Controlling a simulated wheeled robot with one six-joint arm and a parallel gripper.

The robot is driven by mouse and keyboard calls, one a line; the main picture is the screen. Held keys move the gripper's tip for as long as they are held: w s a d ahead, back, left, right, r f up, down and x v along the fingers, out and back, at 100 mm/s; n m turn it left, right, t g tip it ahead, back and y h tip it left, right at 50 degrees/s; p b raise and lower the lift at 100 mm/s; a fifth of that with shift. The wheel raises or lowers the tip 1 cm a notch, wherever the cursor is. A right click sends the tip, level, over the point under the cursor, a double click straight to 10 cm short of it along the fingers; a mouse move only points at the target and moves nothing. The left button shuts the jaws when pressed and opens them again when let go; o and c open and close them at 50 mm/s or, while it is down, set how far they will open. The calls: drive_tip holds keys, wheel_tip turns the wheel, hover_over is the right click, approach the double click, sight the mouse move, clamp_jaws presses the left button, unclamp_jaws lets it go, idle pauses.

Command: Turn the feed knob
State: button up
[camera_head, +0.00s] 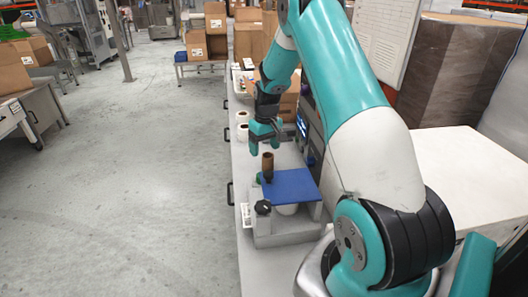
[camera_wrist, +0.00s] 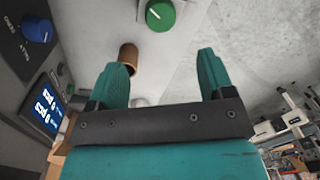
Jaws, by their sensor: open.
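In the wrist view a green knob (camera_wrist: 160,14) with a white pointer line is on a light panel at the top. A blue knob (camera_wrist: 37,29) is on a dark panel at the left; the lettering around it is too small and turned to read surely. I cannot tell which is the feed knob. My gripper (camera_wrist: 162,60) is open, with nothing between its fingers. In the head view my gripper (camera_head: 264,143) hangs just above a brown cylinder (camera_head: 267,162), which also shows by the left finger in the wrist view (camera_wrist: 128,55). A black knob (camera_head: 263,207) is on the machine's front corner.
A blue plate (camera_head: 291,185) tops the grey machine (camera_head: 280,235) on the bench. A lit screen (camera_wrist: 45,108) shows at the left of the wrist view. White rolls (camera_head: 242,131) and cardboard boxes (camera_head: 289,105) stand farther along the bench.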

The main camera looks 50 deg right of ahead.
wheel_tip(320, 180, up, 6)
drive_tip(key=p, duration=0.3)
drive_tip(key=shift+d, duration=0.15)
